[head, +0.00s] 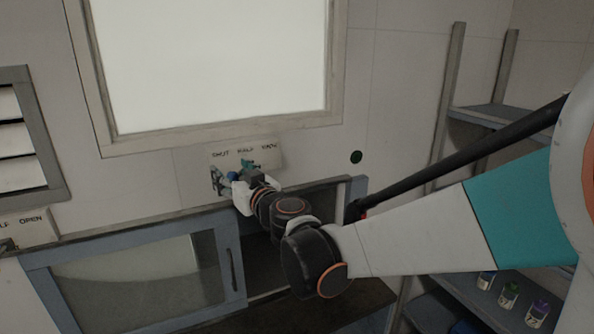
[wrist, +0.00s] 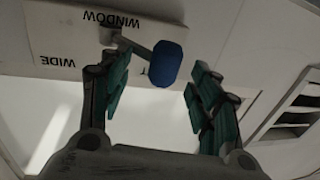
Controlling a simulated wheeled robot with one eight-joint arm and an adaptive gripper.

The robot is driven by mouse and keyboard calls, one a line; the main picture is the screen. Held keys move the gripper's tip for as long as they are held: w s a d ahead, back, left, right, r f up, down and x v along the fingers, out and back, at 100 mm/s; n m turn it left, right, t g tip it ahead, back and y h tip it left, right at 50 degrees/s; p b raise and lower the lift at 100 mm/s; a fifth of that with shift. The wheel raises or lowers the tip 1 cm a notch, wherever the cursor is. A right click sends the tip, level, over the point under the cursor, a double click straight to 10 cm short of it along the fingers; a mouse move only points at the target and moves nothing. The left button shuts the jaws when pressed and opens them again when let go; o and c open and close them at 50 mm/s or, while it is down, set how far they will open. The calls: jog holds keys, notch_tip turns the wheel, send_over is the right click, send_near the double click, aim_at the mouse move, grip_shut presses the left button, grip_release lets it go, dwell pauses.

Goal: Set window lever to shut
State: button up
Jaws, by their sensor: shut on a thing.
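The window lever has a blue knob (wrist: 166,63) on a grey arm. In the wrist view, upside down, the arm slants from its pivot toward the plate's right side, away from WIDE; a label beside the knob is mostly covered. The label plate (head: 246,155) on the wall under the window (head: 215,62) reads SHUT at left in the head view. The knob (head: 233,176) shows there below SHUT, partly hidden. Exact finger contact is hard to see.
A louvred vent (head: 20,140) and its own label plate (head: 28,229) are on the wall at left. A blue-framed glass cabinet (head: 140,278) lies below the window. A dark round button (head: 356,157) is right of the plate. Shelves (head: 500,118) stand at right.

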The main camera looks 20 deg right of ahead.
jog(key=shift+s+a, duration=0.15)
jog(key=shift+a, duration=0.1)
jog(key=shift+s+d+f, duration=0.1)
jog(key=shift+s+d, duration=0.1)
jog(key=shift+s, duration=0.2)
jog(key=v, duration=1.1)
jog(key=shift+d, duration=0.15)
